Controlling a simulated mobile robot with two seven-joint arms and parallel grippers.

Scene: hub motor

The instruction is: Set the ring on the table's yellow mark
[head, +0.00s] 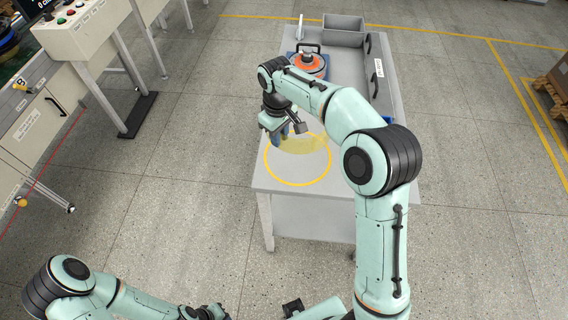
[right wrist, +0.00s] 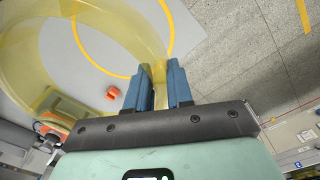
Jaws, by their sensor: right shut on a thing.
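The ring is a see-through yellow band (head: 315,144). It shows large at the upper left of the right wrist view (right wrist: 152,35). My right gripper (head: 282,138) is shut on the ring's wall, with its blue fingers (right wrist: 160,88) pinching one side. The yellow mark (head: 296,185) is a thin circle painted on the grey table; part of it shows behind the ring in the right wrist view (right wrist: 172,30). In the head view the ring overlaps the mark's far part and appears above the tabletop; the exact gap is unclear.
An orange and silver motor part (head: 311,65) in a blue holder stands farther back on the table (head: 275,181). A grey bin (head: 343,32) is at the back, and a long grey tray runs along the right side. The near tabletop around the mark is clear.

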